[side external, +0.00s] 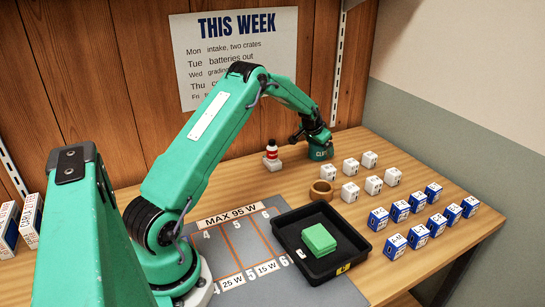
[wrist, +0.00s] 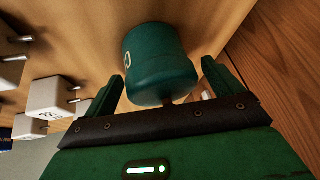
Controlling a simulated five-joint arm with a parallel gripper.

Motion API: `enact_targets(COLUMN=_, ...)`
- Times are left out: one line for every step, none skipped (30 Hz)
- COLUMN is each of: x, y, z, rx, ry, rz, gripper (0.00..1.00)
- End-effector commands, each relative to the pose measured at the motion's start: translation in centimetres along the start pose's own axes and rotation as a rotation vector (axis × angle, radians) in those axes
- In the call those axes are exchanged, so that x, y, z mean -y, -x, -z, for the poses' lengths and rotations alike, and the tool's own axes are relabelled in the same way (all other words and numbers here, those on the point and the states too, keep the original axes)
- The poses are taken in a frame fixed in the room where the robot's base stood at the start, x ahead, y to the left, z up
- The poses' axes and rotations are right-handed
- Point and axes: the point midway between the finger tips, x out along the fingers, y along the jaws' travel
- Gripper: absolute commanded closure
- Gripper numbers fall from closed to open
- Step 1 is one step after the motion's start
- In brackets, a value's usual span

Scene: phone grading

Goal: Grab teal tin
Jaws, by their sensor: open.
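The teal tin (side external: 321,152) stands on the wooden table at the back, with light lettering on its side. In the wrist view the same tin (wrist: 160,68) is a dark teal cylinder just ahead of my gripper. My gripper (side external: 314,133) is at the tin in the side view and hides part of it. In the wrist view its fingers (wrist: 164,74) are open, one on each side of the tin's near end. I see a gap at the right finger; whether the left finger touches is hard to tell.
White plug cubes (side external: 350,166) stand close on the right, with blue-and-white boxes (side external: 400,210) beyond. A brown ring (side external: 320,191) lies in front. A black tray (side external: 289,233) holds a green block (side external: 319,239).

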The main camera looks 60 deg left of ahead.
Motion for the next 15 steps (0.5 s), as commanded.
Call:
enact_targets(x=0.0, y=0.01, z=0.0, rx=0.0, ry=0.0, rz=0.0, gripper=0.08)
enact_targets(x=0.0, y=0.01, z=0.0, rx=0.0, ry=0.0, rz=0.0, gripper=0.08)
enact_targets(x=0.0, y=0.01, z=0.0, rx=0.0, ry=0.0, rz=0.0, gripper=0.08)
enact_targets(x=0.0, y=0.01, z=0.0, rx=0.0, ry=0.0, rz=0.0, gripper=0.08)
enact_targets(x=0.0, y=0.01, z=0.0, rx=0.0, ry=0.0, rz=0.0, gripper=0.08)
enact_targets(x=0.0, y=0.02, z=0.0, rx=0.0, ry=0.0, rz=0.0, gripper=0.08)
enact_targets(x=0.0, y=0.02, z=0.0, rx=0.0, ry=0.0, rz=0.0, gripper=0.08)
enact_targets(x=0.0, y=0.02, z=0.0, rx=0.0, ry=0.0, rz=0.0, gripper=0.08)
enact_targets(x=0.0, y=0.02, z=0.0, rx=0.0, ry=0.0, rz=0.0, gripper=0.08)
enact_targets(x=0.0, y=0.02, z=-0.01, rx=0.0, ry=0.0, rz=0.0, gripper=0.12)
enact_targets(x=0.0, y=0.02, z=0.0, rx=0.0, ry=0.0, rz=0.0, gripper=0.18)
enact_targets(x=0.0, y=0.02, z=-0.01, rx=0.0, ry=0.0, rz=0.0, gripper=0.26)
enact_targets(x=-0.01, y=0.02, z=-0.01, rx=0.0, ry=0.0, rz=0.0, gripper=0.32)
enact_targets(x=-0.01, y=0.02, z=-0.01, rx=0.0, ry=0.0, rz=0.0, gripper=0.38)
enact_targets(x=-0.01, y=0.02, z=-0.01, rx=0.0, ry=0.0, rz=0.0, gripper=0.45)
